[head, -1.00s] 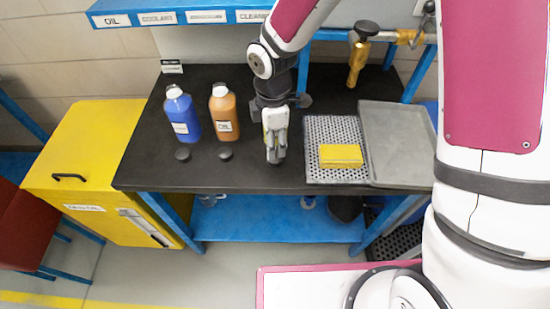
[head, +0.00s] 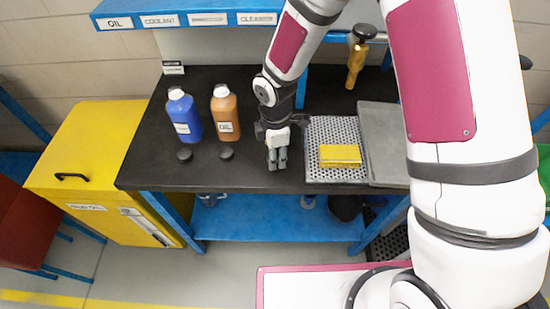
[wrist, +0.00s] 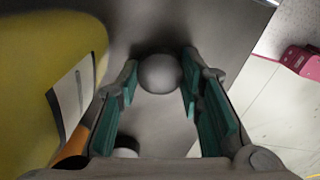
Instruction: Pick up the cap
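A round dark-grey cap (wrist: 158,73) lies between my fingertips in the wrist view, above the grey-looking bench top. My gripper (head: 277,163) points down at the bench top, right of two other dark caps. In the wrist view my gripper (wrist: 162,85) has its teal pads spread on both sides of the cap, and no firm contact shows. In the head view my gripper hides this cap. The other caps, a left one (head: 185,155) and a right one (head: 227,154), lie in front of the blue bottle (head: 184,117) and the orange bottle (head: 224,114).
A perforated tray (head: 335,133) with a yellow block (head: 340,156) stands right of my gripper, with a grey tray (head: 384,140) beside it. A large yellow labelled surface (wrist: 40,70) is close on the left in the wrist view. The bench's front edge is near.

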